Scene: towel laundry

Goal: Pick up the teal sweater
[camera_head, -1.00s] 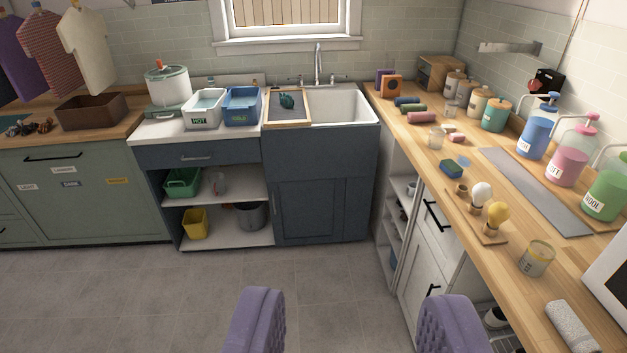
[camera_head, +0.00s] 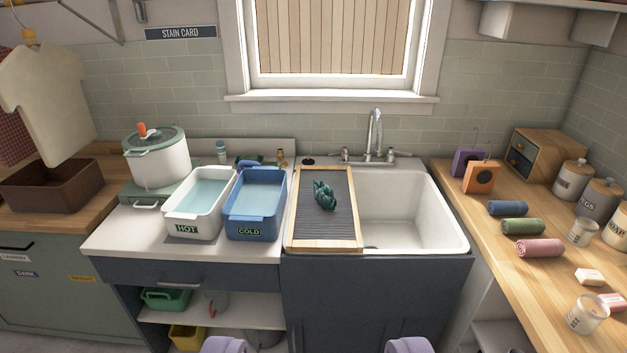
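A small crumpled teal bundle (camera_head: 325,195), which looks like the teal sweater, lies on the dark ribbed face of a wood-framed washboard (camera_head: 309,226). The board rests over the left part of the white sink (camera_head: 424,226). My gripper (camera_head: 316,346) shows only as two purple fingertips at the bottom edge, wide apart with nothing between them. It is open and well short of the sink. The rest of the gripper is out of view.
A white HOT tub (camera_head: 184,229) and a blue COLD tub (camera_head: 249,232) of water stand left of the board. A lidded white pot (camera_head: 160,160) stands further left. The faucet (camera_head: 375,135) rises behind the sink. Rolled towels (camera_head: 522,226) lie on the right counter.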

